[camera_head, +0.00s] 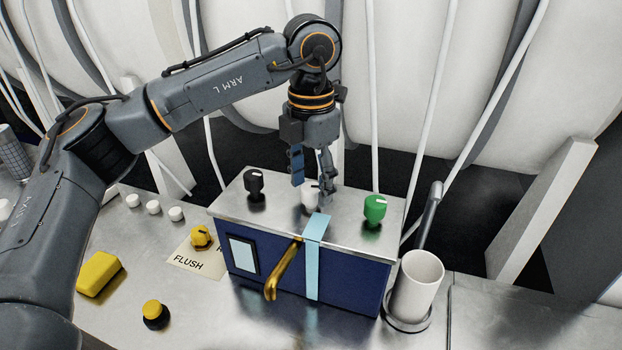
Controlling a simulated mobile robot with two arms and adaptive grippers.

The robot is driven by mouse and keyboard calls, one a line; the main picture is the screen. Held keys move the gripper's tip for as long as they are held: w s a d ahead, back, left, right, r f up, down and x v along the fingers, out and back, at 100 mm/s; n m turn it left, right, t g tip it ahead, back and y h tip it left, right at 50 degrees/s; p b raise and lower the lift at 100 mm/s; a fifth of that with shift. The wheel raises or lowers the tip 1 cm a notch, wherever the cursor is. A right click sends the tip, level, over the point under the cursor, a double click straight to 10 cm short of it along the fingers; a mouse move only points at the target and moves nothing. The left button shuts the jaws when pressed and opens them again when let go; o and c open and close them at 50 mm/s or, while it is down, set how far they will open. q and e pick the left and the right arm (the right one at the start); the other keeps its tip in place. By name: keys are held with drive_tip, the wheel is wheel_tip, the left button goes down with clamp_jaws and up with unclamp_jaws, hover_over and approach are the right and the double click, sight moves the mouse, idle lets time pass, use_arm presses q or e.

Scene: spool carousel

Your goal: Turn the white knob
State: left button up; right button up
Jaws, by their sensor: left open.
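A blue box (345,270) with a metal top stands on the metal counter. Three knobs stand in a row on its top: a black knob (254,183) at the left, the white knob (309,197) in the middle and a green knob (375,209) at the right. My left gripper (312,186) points down over the white knob. Its fingers are open, one on each side of the knob, and the right finger partly hides it. I cannot tell whether the fingers touch the knob. My right gripper is not in view.
A brass lever (284,270) and a light-blue strip (313,258) are on the box front. A white cup (416,286) stands close to its right. Left are a yellow knob (201,238) on a FLUSH label, a yellow block (99,274) and a yellow button (154,311).

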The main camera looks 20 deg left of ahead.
sight(311, 186)
use_arm(q)
drive_tip(key=c, duration=1.2)
drive_tip(key=shift+o, duration=0.2)
drive_tip(key=shift+m, duration=1.6)
drive_tip(key=o, duration=1.2)
drive_tip(key=shift+c, duration=0.2)
wheel_tip(311, 186, up, 12)
